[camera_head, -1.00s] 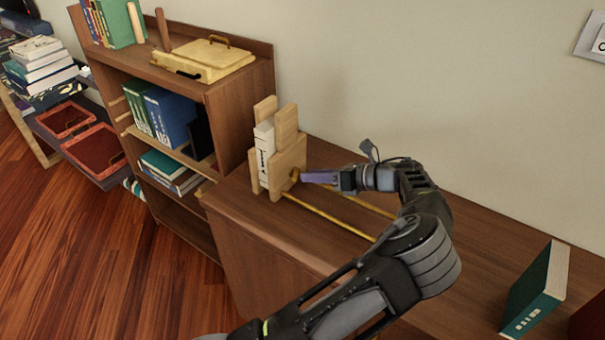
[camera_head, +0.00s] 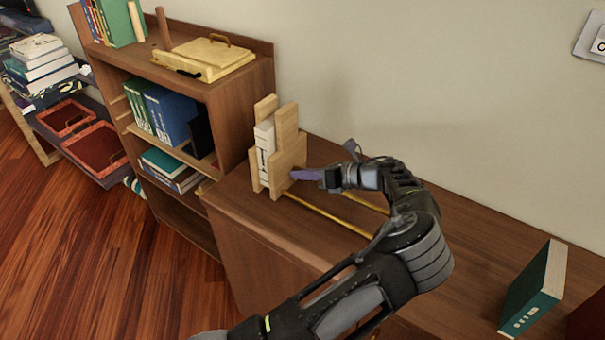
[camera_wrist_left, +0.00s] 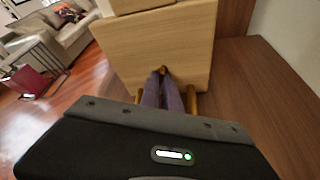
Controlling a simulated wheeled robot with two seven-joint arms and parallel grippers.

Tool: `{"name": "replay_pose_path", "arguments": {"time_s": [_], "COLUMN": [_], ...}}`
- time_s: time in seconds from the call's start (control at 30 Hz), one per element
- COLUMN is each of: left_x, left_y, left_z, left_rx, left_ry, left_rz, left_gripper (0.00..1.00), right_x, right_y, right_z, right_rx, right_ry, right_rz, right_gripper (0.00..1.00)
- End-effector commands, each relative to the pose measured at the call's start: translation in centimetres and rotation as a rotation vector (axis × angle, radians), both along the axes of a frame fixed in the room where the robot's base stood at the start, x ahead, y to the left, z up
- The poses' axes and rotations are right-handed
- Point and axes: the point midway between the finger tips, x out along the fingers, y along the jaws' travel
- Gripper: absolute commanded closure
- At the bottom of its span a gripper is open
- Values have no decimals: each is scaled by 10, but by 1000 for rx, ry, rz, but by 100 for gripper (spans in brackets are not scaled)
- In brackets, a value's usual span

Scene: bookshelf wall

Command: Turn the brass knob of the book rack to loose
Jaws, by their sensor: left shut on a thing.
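The wooden book rack (camera_head: 286,150) stands on the low cabinet top, holding a white book (camera_head: 265,142). Its broad end plate (camera_wrist_left: 150,45) fills the upper middle of the left wrist view. My left gripper (camera_head: 294,175) reaches the rack's end plate from the right. In the left wrist view its purple fingers (camera_wrist_left: 164,78) are closed together on the brass knob (camera_wrist_left: 163,70), of which only a small bit shows. The fingers hide most of the knob, so I cannot tell its turn. My right gripper is in neither view.
Two brass rails (camera_head: 330,216) run from the rack along the cabinet top (camera_head: 470,228). A teal book (camera_head: 535,290) stands at the right end. A taller bookshelf (camera_head: 225,110) rises left of the rack, and the wall is close behind.

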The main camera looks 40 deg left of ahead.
Motion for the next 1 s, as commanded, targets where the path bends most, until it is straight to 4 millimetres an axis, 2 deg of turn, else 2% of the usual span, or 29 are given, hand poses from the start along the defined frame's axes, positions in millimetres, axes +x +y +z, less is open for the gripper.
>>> {"name": "replay_pose_path", "arguments": {"time_s": [0.53,0.73,1.0], "left_x": [0,-2,-3], "left_y": [0,-1,-1], "left_z": [2,3,1], "left_rx": [0,-1,5], "left_ry": [-28,-196,-424], "left_rz": [0,-1,-3], "left_gripper": [100,100,100], "right_x": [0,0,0], "right_y": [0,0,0], "right_z": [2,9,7], "right_rx": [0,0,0], "right_ry": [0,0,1], "right_rz": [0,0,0], "right_gripper": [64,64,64]}}
